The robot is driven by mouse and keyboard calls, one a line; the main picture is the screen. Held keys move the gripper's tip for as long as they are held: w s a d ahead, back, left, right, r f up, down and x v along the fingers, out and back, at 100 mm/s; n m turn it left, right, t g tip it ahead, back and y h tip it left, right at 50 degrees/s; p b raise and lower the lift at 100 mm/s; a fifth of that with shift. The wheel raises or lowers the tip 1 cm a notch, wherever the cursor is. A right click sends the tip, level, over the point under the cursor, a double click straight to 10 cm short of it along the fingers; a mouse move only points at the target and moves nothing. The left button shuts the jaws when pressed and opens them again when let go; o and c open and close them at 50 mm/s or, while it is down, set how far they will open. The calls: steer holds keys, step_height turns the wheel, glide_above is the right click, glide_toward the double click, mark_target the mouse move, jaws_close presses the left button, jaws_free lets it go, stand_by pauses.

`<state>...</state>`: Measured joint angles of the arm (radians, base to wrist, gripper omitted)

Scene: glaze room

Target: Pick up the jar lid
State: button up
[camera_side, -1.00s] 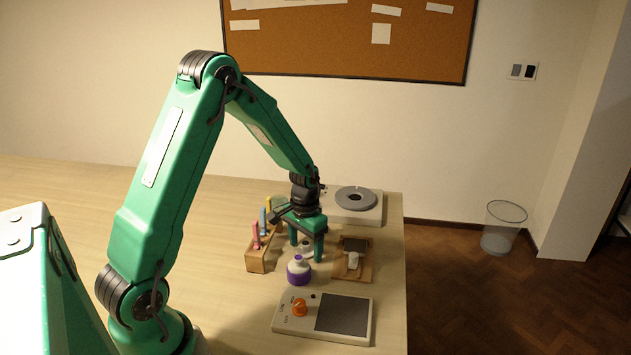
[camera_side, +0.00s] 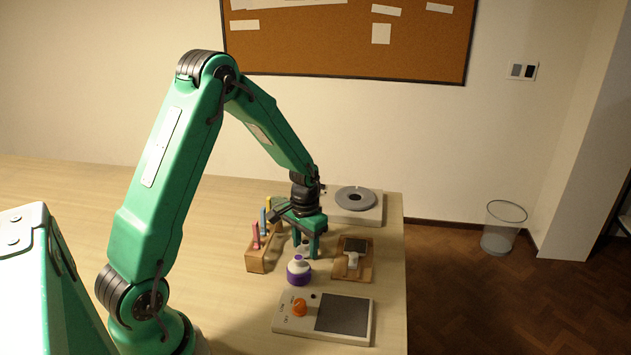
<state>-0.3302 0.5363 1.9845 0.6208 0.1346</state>
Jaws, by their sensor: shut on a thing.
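My gripper (camera_side: 306,252) points down over the table, between the wooden block of tools and the small wooden board. Its two green fingers are close together, shut on the jar lid (camera_side: 305,247). The lid is small and pale with a dark top, and the fingers hide most of it. I cannot tell whether it touches the table.
The wooden block (camera_side: 259,262) with coloured tools is left, the wooden board (camera_side: 363,272) right. A white device with a grey disc (camera_side: 355,198) is behind. A control box (camera_side: 279,324) lies in front.

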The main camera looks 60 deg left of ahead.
steer(key=shift+r, duration=0.6)
steer(key=r, duration=0.3)
steer(key=shift+d, duration=0.4)
steer(key=s+d+r, duration=0.2)
steer(key=d+r, duration=0.4)
steer(key=d, duration=0.4)
steer(key=shift+s+d+r, duration=0.2)
steer(key=shift+d+r, duration=0.05)
steer(key=shift+d, duration=0.05)
steer(key=shift+w+a, duration=0.1)
steer(key=n, duration=0.4)
glide_toward(307, 244)
steer(key=w+d, duration=0.1)
steer(key=w, duration=0.3)
steer(key=w+a+n, duration=0.2)
steer(key=a, duration=0.6)
steer(key=shift+w, duration=0.35)
steer(key=shift+f, duration=0.15)
steer(key=shift+f, duration=2.95)
